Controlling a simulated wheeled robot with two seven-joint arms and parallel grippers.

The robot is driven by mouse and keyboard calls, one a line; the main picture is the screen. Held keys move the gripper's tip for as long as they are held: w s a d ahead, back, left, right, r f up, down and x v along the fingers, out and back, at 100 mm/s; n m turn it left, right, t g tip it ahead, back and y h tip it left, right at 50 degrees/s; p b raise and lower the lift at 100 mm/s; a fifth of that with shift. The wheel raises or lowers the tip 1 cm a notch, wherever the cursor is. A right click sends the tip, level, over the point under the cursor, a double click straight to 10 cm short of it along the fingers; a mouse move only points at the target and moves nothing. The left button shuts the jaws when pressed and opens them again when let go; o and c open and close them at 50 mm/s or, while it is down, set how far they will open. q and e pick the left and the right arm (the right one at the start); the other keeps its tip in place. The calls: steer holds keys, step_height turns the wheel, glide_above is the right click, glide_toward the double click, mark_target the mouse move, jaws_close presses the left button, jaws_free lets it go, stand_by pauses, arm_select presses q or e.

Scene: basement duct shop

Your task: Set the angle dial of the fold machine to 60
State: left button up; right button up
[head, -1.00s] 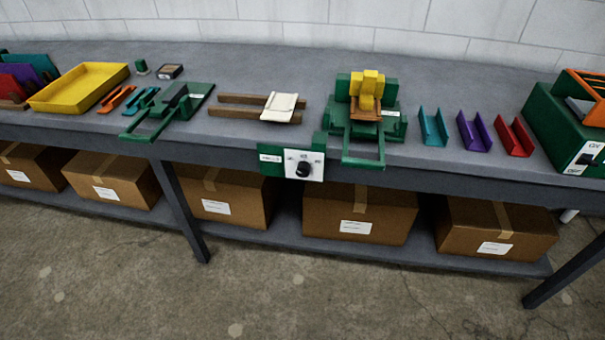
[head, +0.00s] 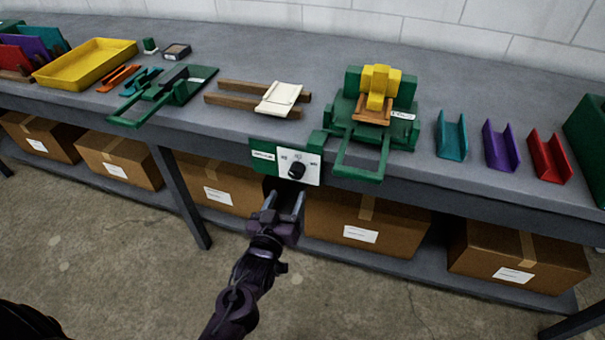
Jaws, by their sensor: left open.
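The green fold machine (head: 345,108) with a yellow block on top stands on the bench, its green handle frame toward the front edge. My right gripper is not in view.
A second green machine (head: 190,84), wooden rails (head: 235,101) with a cream piece, and a yellow tray (head: 88,63) lie left. Teal (head: 452,137), purple (head: 499,148) and red (head: 549,158) channels lie right. Cardboard boxes (head: 375,222) fill the shelf below.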

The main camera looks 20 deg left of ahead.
mark_target(295, 176)
arm_select(q)
steer(key=w, duration=0.3)
steer(key=shift+w+a+r, duration=0.1)
steer(key=shift+w+r, duration=0.05)
steer(key=shift+r, duration=0.15)
steer(key=w, duration=0.3)
steer(key=shift+w+f, duration=0.15)
steer(key=shift+w, duration=0.1)
steer(key=shift+w+p, duration=0.25)
steer(key=shift+p, duration=0.05)
steer(key=shift+w, duration=0.1)
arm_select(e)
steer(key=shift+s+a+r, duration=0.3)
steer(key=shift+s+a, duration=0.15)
arm_select(q)
steer(key=shift+c, duration=0.3)
steer(key=c, duration=0.9)
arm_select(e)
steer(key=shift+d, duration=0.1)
